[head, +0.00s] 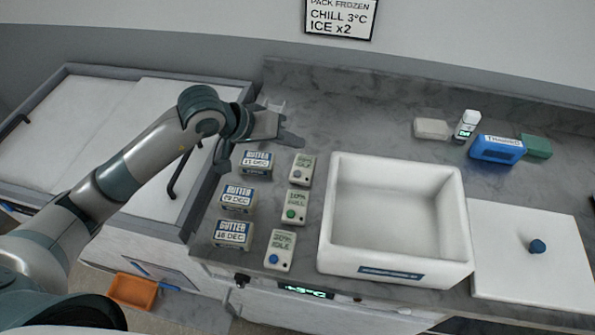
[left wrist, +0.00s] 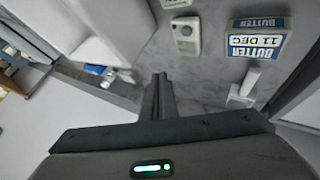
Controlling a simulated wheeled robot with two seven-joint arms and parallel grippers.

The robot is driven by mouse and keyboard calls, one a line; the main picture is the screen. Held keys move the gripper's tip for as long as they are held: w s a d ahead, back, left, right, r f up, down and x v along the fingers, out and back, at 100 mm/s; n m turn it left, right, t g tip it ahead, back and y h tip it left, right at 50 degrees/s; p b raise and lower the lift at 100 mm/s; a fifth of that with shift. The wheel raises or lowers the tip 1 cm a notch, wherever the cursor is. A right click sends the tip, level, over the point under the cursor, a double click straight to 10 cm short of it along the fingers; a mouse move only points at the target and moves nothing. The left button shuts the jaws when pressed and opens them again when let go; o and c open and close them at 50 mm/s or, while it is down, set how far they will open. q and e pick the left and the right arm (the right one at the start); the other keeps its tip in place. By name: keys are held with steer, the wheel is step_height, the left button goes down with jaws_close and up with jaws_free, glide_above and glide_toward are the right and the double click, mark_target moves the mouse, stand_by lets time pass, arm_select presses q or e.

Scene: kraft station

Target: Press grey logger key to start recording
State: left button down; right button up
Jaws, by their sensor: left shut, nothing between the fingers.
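Three pale box-shaped devices with small screens stand in a column on the grey counter. The far one (head: 302,168) has a grey round key (head: 297,179), the middle one (head: 296,205) a green key, the near one (head: 280,250) a blue key. In the left wrist view the far device (left wrist: 186,38) shows with its grey key (left wrist: 186,30). My left gripper (head: 300,142) is shut and empty, just beyond the far device and apart from it. Its closed fingers also show in the left wrist view (left wrist: 161,78). My right gripper is in neither view.
Several butter boxes (head: 235,233) stand left of the devices. A large white bin (head: 335,215) stands to their right. A small white stand (left wrist: 243,88) is beside the butter. A blue box (head: 497,149) and an upright white device (head: 467,122) are at the back right.

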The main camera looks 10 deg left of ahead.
arm_select(q)
steer(key=f, duration=0.1)
steer(key=b, duration=0.2)
glide_above(293, 177)
step_height(293, 177, down, 6)
steer(key=shift+r, duration=0.2)
steer(key=shift+f+b, duration=0.8)
steer(key=shift+b, duration=0.05)
stand_by(1.4)
steer(key=shift+f+b, duration=0.4)
steer(key=shift+b, duration=0.6)
steer(key=shift+f+b, duration=0.45)
steer(key=shift+b, duration=0.35)
stand_by(0.8)
steer(key=shift+r, duration=0.85)
